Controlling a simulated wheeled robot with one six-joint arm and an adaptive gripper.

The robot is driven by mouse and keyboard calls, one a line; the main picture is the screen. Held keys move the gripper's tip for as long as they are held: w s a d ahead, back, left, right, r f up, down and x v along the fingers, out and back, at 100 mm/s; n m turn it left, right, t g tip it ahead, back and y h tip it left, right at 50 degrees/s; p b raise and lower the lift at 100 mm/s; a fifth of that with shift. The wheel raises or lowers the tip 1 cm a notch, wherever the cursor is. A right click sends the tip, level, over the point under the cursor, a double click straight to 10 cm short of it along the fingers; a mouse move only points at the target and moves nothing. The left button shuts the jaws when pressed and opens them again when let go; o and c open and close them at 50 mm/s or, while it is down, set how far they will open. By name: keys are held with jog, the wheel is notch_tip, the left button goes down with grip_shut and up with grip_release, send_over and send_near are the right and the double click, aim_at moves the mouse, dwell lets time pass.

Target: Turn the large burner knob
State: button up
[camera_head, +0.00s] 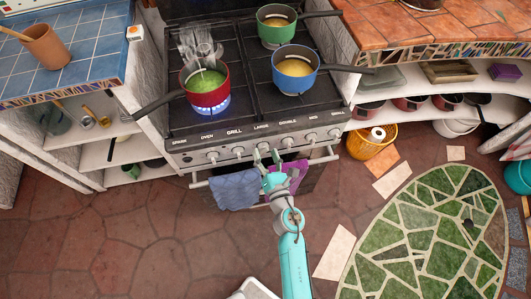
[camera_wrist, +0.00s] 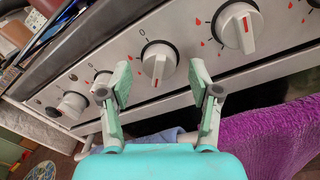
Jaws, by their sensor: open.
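The row of white burner knobs runs along the stove's front panel. The large knob (camera_head: 264,147) sits under the "LARGE" label in the head view, partly hidden by my gripper (camera_head: 267,160). In the wrist view a white knob (camera_wrist: 158,62) with a red mark faces the gap between my fingers, apparently the same knob; its mark points down. My gripper (camera_wrist: 163,105) is open and empty, its fingers short of the knob and below it in the picture. I see no contact.
Neighbouring knobs (camera_wrist: 240,28) stand close on both sides. A blue towel (camera_head: 236,188) and a purple towel (camera_head: 291,176) hang on the oven rail below. A red pot (camera_head: 207,95) sits over a blue flame; blue and green pots (camera_head: 296,66) stand on other burners.

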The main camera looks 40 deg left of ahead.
jog(key=shift+w+a, duration=0.2)
jog(key=shift+a, duration=0.15)
jog(key=shift+c, duration=0.2)
jog(key=c, duration=1.1)
